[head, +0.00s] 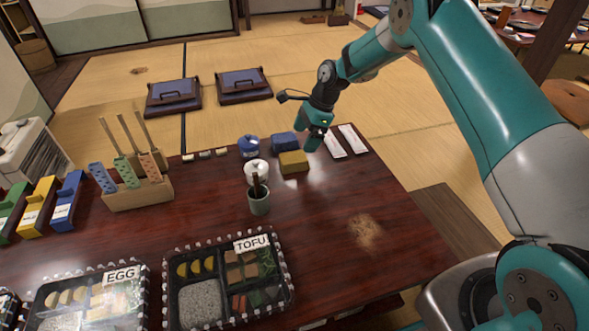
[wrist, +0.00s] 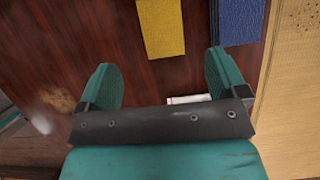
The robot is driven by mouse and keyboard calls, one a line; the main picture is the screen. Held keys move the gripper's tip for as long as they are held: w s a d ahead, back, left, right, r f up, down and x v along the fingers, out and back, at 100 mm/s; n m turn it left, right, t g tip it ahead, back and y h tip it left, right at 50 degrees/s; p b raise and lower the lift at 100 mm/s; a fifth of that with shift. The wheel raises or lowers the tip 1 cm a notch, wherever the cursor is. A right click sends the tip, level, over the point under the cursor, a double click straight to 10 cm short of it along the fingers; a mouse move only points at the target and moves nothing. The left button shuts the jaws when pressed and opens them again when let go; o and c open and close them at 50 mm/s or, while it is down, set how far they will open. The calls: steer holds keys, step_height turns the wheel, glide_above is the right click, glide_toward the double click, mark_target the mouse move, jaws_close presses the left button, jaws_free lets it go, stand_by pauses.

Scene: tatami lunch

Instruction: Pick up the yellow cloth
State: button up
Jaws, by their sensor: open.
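The yellow cloth (head: 293,162) is a folded block lying on the dark red table, towards its far side. It also shows at the top of the wrist view (wrist: 161,27), ahead of my fingers and between their lines. A blue folded cloth (head: 284,142) lies just behind it, and it shows in the wrist view (wrist: 241,20) to the right of the yellow one. My gripper (head: 313,143) is to the right of the yellow cloth, above the table. In the wrist view my gripper (wrist: 162,82) has its two teal fingers wide apart with nothing between them.
A cup with utensils (head: 259,199), a white bowl (head: 256,170) and a blue lidded pot (head: 248,147) stand left of the yellow cloth. White paper packets (head: 353,139) lie at the right. Lunch boxes (head: 226,281) fill the near edge. The table's right front is clear apart from a powdery patch (head: 366,230).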

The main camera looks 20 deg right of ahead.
mark_target(294, 158)
steer(key=b+x, duration=0.1)
steer(key=x, duration=0.2)
steer(key=shift+a+f, duration=0.1)
steer(key=shift+f, duration=0.2)
steer(key=b+x, duration=0.4)
steer(key=x, duration=0.1)
steer(key=c, duration=1)
